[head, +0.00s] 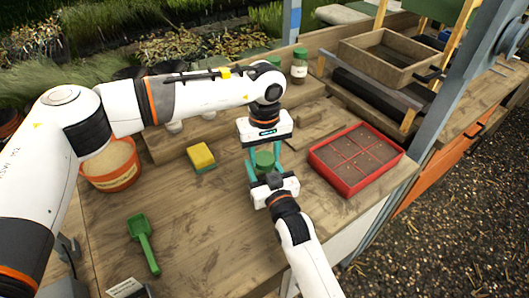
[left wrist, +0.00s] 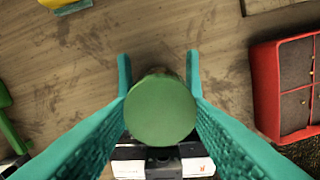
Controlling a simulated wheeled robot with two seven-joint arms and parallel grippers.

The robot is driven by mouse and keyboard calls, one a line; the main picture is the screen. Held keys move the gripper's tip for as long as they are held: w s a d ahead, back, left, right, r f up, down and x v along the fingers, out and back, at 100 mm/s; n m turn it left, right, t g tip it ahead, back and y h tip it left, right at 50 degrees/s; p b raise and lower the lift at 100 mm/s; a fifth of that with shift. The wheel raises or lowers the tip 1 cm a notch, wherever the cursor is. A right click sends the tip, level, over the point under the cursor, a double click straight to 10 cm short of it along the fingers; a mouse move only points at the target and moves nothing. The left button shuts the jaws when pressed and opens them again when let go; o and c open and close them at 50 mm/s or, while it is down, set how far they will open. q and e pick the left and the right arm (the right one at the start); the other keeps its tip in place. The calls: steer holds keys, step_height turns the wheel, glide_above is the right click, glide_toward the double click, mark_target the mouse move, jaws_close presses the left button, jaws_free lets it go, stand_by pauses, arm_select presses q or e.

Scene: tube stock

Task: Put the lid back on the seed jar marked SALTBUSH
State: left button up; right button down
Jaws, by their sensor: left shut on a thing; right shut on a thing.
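A round green lid (head: 264,158) is between the teal fingers of my left gripper (head: 263,154), which is shut on it from above. The lid (left wrist: 160,112) also fills the middle of the left wrist view, with a finger on each side. A jar (left wrist: 158,71) shows as a thin edge beneath the lid; most of it is hidden. My right gripper (head: 270,186) comes from the front, shut on the jar low down, its fingertips mostly hidden. The lid looks lined up over the jar; whether it is seated cannot be told. No SALTBUSH label is readable.
Another green-lidded jar (head: 299,68) stands on the back ledge. A red seed tray (head: 343,184) is to the right. A yellow sponge (head: 201,157), a terracotta-coloured pot (head: 116,179) and a green scoop (head: 142,240) are left. The front middle bench is clear.

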arm_select(q)
steer(key=m, duration=1.2)
steer(key=shift+w, duration=0.1)
steer(key=o, duration=1)
steer(key=shift+c, duration=0.2)
steer(key=shift+r, duration=0.1)
steer(key=shift+r, duration=2.15)
steer(key=shift+c, duration=0.5)
